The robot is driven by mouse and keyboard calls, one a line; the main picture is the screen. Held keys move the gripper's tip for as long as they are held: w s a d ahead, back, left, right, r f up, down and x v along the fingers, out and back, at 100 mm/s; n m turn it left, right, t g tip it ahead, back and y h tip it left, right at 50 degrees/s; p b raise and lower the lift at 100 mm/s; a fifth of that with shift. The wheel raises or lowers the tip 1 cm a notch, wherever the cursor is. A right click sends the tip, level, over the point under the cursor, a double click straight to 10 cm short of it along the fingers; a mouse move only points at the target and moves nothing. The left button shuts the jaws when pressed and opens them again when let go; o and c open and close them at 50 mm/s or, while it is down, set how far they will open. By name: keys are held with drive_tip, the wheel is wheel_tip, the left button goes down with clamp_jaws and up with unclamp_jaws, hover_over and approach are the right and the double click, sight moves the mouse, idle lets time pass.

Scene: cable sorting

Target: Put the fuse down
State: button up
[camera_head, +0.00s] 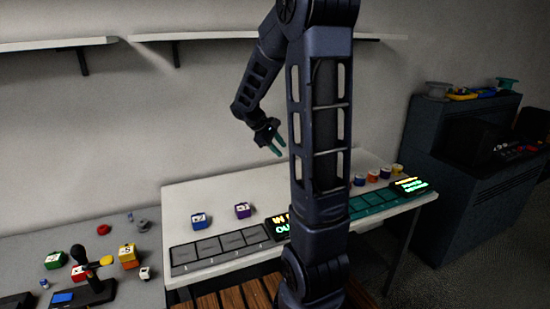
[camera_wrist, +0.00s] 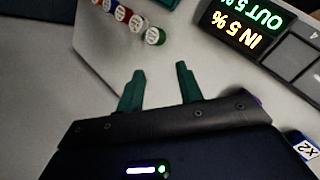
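My gripper (camera_head: 279,148) hangs above the white table, its teal fingers apart. In the wrist view my gripper (camera_wrist: 160,68) shows open, with nothing between the fingers, only bare tabletop beyond. No thing in view is clearly marked as the fuse. A blue block (camera_head: 198,221) and a purple block (camera_head: 242,210) stand on the white table, behind the grey slots. The blue block, marked X2, also shows at the wrist view's right edge (camera_wrist: 307,148). A row of coloured cylinders with pale tops (camera_head: 372,177) stands at the table's right back; the green one (camera_wrist: 155,36) is nearest in the wrist view.
A grey numbered slot strip (camera_head: 220,246) and a teal slot strip (camera_head: 370,205) line the white table's front edge. Lit displays (camera_head: 410,185) stand there. The left grey bench (camera_head: 130,275) holds several coloured blocks and a joystick. The white table's middle is clear.

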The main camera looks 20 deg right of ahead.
drive_tip(key=s+a+r+m+t+y, duration=0.1)
drive_tip(key=s+a+r+m+y, duration=0.1)
drive_tip(key=s, duration=0.5)
drive_tip(key=s+a+r+m+t+y, duration=0.2)
drive_tip(key=s+a, duration=0.3)
drive_tip(key=s, duration=0.3)
drive_tip(key=s+a+r+m+t+y, duration=0.2)
drive_tip(key=s+a+r+m+y, duration=0.1)
drive_tip(key=s, duration=0.4)
drive_tip(key=shift+s+a+r+m, duration=0.3)
drive_tip(key=shift+a+r+m, duration=0.2)
drive_tip(key=shift+o, duration=0.4)
